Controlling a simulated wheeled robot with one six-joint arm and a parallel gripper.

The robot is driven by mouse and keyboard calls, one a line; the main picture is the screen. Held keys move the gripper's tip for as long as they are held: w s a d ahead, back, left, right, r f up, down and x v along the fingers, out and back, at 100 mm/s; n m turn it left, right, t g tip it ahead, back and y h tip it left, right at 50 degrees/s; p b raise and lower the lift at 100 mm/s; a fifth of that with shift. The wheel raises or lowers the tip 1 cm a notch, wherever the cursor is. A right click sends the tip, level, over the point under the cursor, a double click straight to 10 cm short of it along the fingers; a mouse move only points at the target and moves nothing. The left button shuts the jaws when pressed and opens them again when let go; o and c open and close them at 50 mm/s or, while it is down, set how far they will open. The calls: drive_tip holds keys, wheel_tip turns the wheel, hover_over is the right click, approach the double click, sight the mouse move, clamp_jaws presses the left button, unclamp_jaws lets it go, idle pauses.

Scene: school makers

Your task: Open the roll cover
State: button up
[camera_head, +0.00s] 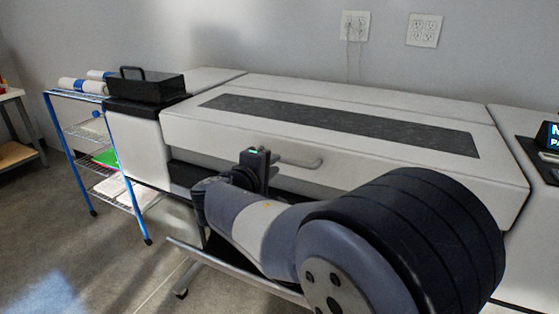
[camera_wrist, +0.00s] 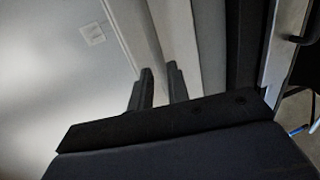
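The roll cover (camera_head: 180,125) is the wide pale lid on the front of a large printer, with a dark speckled strip (camera_head: 340,124) along its top. It looks closed. A pale bar handle (camera_head: 308,163) sticks out from its front face. My gripper (camera_head: 258,160) is in front of the cover, at the left end of the handle in the picture. I cannot tell whether it touches the handle. In the wrist view my gripper's two dark fingers (camera_wrist: 161,82) stand apart with nothing visible between them. The handle cannot be made out there.
A black box with a handle (camera_head: 145,86) sits on the printer's left end. A blue-framed wire cart (camera_head: 98,140) with white rolls stands further left. Wall outlets (camera_head: 424,30) are behind. A screen (camera_head: 550,134) is at the right edge. Floor at the left front is clear.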

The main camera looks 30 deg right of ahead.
drive_tip(key=x, duration=0.5)
drive_tip(key=shift+w+d, duration=0.1)
drive_tip(key=shift+d, duration=0.1)
drive_tip(key=shift+c, duration=0.6)
clamp_jaws()
